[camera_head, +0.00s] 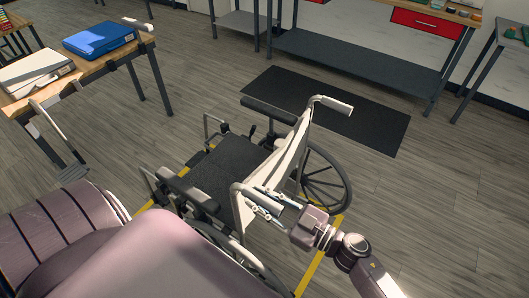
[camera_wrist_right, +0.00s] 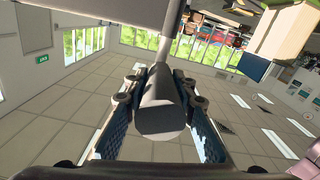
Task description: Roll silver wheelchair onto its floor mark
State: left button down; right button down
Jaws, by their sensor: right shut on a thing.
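The silver wheelchair (camera_head: 292,160), with a black seat (camera_head: 228,165) and pale backrest, stands upright in the middle of the head view. A yellow floor mark (camera_head: 318,262) shows around and under it. The far large wheel (camera_head: 325,178) is by the mark's right corner and seems to reach past the line. My right gripper (camera_head: 272,203) is shut on the near push handle (camera_wrist_right: 160,118), which lies between the fingers in the wrist view. The far handle (camera_head: 337,105) is free. My own body hides the wheelchair's near lower side. My left gripper is out of view.
A black mat (camera_head: 345,108) lies beyond the wheelchair. A workbench (camera_head: 360,62) with a red drawer stands behind it. Floor at right is clear.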

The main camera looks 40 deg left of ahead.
dwell(0.3)
jog(key=c, duration=1.6)
grip_release()
jog(key=d, duration=1.2)
jog(key=shift+w, duration=0.2)
